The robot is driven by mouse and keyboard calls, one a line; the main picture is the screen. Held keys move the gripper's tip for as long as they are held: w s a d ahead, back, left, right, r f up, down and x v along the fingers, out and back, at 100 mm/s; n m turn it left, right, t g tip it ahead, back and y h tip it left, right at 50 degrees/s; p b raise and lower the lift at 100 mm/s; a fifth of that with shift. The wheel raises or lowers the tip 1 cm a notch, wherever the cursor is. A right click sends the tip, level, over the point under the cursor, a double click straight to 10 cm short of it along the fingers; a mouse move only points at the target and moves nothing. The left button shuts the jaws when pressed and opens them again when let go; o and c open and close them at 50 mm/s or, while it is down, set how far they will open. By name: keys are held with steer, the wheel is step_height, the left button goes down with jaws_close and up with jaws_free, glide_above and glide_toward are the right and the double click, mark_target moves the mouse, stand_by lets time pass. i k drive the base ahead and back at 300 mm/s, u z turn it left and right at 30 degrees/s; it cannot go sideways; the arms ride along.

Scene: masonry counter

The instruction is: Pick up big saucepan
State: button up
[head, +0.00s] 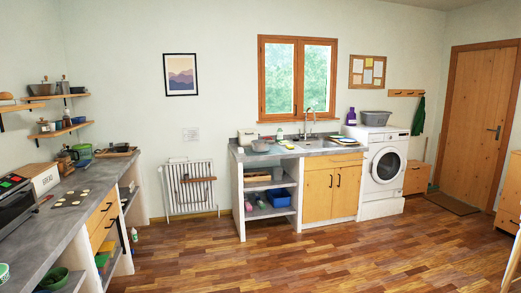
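I cannot tell for sure which vessel is the big saucepan. A dark, low pan-like thing (120,148) sits on a wooden board at the far end of the left counter (62,213). A dark pot-like thing (42,89) is on the upper wall shelf at left. All are small and far off. My gripper is not in view.
Wooden floor (290,255) is open in the middle. A white radiator (189,188) is on the back wall. A washing machine (384,170) stands right of the wooden cabinet (332,190). A closed door (480,130) is at right, with a drawer unit (510,195) at the right edge.

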mark_target(259, 145)
steer(key=z, duration=0.05)
steer(key=i, duration=4.45)
steer(key=u, duration=0.4)
steer(key=i, duration=2.45)
steer(key=u, duration=0.15)
